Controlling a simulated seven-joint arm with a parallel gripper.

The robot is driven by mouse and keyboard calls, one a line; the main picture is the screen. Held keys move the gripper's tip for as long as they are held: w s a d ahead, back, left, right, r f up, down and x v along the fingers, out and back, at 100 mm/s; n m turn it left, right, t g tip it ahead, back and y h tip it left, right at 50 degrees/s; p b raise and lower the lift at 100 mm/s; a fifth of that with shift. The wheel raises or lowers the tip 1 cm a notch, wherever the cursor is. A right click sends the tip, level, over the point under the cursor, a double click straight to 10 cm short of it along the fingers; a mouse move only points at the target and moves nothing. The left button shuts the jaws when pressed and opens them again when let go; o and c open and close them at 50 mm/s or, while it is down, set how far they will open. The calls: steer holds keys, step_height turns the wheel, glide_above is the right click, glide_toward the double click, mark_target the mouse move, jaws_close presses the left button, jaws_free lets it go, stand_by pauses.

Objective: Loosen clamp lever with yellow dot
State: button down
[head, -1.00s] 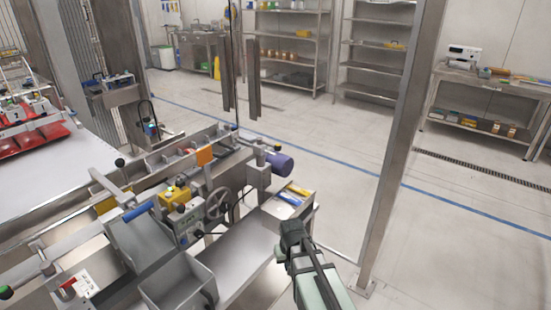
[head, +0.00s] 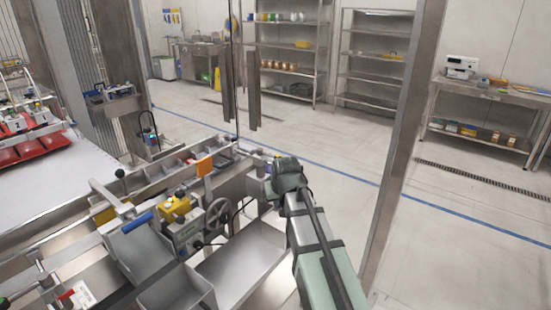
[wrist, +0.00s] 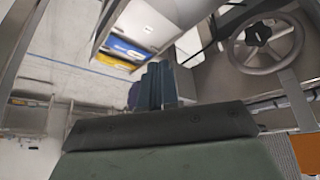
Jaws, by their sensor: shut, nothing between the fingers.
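I cannot make out a clamp lever with a yellow dot in either view. A lever with a black knob (head: 119,173) stands on the left part of the machine in the head view, and any dot on it is too small to tell. My gripper (head: 272,181) is at the machine's right end, to the right of the handwheel (head: 218,212). In the wrist view its fingers (wrist: 153,86) are together and hold nothing. The handwheel (wrist: 266,42) also shows there, at the upper right. My gripper hides part of the machine's right end.
A yellow box (head: 175,207) with a knob sits left of the handwheel. A grey metal bin (head: 168,290) is at the front. Blue and yellow items (wrist: 127,50) lie in a tray in the wrist view. A steel post (head: 400,150) stands right of my arm.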

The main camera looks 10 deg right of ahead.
mark_target(270, 155)
steer(key=w+r+n+t, duration=0.1)
steer(key=w+r+n, duration=0.2)
steer(key=r+n, duration=0.5)
step_height(270, 155, up, 10)
steer(key=shift+w+a+r+n, duration=0.2)
steer(key=shift+a+r+n, duration=0.05)
steer(key=shift+a+n, duration=0.15)
steer(key=shift+f, duration=0.1)
steer(key=w+d+f, duration=0.1)
steer(key=w+f, duration=0.7)
steer(key=f, duration=0.1)
steer(key=shift+w+d, duration=0.35)
steer(key=shift+w, duration=0.05)
steer(key=shift+d, duration=0.15)
stand_by(0.3)
